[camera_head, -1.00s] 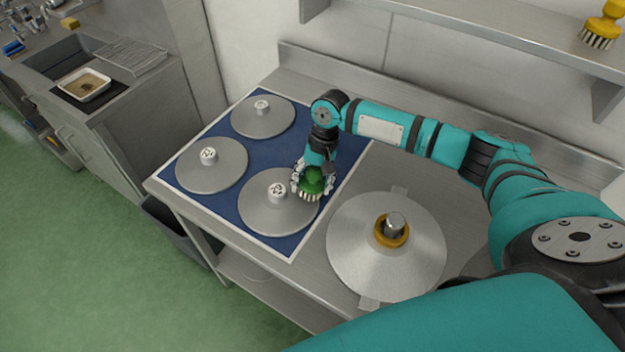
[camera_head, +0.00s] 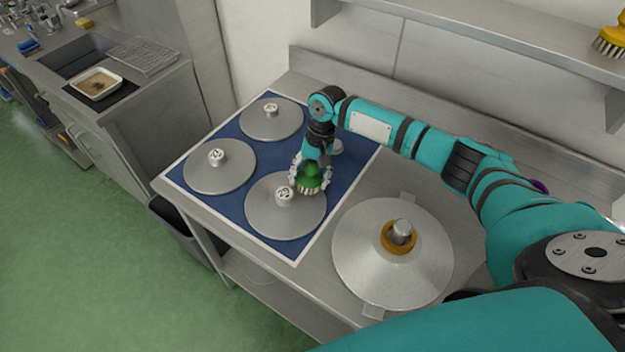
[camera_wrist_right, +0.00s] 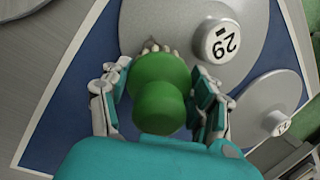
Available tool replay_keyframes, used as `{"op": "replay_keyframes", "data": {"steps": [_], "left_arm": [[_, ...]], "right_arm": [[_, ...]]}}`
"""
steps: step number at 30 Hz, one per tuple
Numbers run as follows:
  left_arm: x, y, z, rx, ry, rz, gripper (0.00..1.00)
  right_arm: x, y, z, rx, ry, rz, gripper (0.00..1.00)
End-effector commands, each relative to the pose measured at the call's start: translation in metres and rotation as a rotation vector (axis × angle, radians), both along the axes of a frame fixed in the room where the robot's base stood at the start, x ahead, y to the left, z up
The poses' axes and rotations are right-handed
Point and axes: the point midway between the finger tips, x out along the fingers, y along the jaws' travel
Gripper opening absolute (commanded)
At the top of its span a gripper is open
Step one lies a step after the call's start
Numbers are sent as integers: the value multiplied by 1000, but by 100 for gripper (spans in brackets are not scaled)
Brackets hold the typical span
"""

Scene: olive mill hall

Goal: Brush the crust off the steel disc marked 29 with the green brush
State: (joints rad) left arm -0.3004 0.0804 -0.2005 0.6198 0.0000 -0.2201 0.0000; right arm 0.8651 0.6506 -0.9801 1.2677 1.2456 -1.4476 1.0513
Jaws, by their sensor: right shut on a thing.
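The steel disc marked 29 (camera_head: 270,223) lies flat on the blue mat, at its front corner. Its number shows on the white-topped knob (camera_wrist_right: 221,42) in the right wrist view. The green brush (camera_head: 312,175) is upright over the disc's back right part, beside the knob, pale bristles down at the surface. My right gripper (camera_head: 311,178) is shut on the brush; its fingers flank the green body (camera_wrist_right: 160,85) in the wrist view. The bristles are mostly hidden there. I cannot make out crust on the visible steel. My left gripper is not in view.
The blue mat (camera_head: 240,140) also holds a left disc (camera_head: 205,177), a back disc (camera_head: 271,126) and one mostly hidden behind my gripper. A large steel disc with a brass collar (camera_head: 385,265) lies to the right. A yellow brush (camera_head: 612,40) stands on the shelf (camera_head: 480,45).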

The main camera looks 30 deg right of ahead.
Motion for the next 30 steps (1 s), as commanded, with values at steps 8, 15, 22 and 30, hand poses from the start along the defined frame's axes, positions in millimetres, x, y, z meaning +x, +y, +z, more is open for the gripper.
{"op": "replay_keyframes", "data": {"steps": [8, 15, 22, 30], "left_arm": [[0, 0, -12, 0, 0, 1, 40], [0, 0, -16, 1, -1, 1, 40], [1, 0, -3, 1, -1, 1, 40], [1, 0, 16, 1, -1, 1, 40]], "right_arm": [[25, 6, -4, 0, -2, -2, 31], [35, 8, -4, 1, -1, 0, 31], [35, 7, 1, 0, 1, 0, 31], [25, 5, 3, 0, 2, 0, 31]]}}
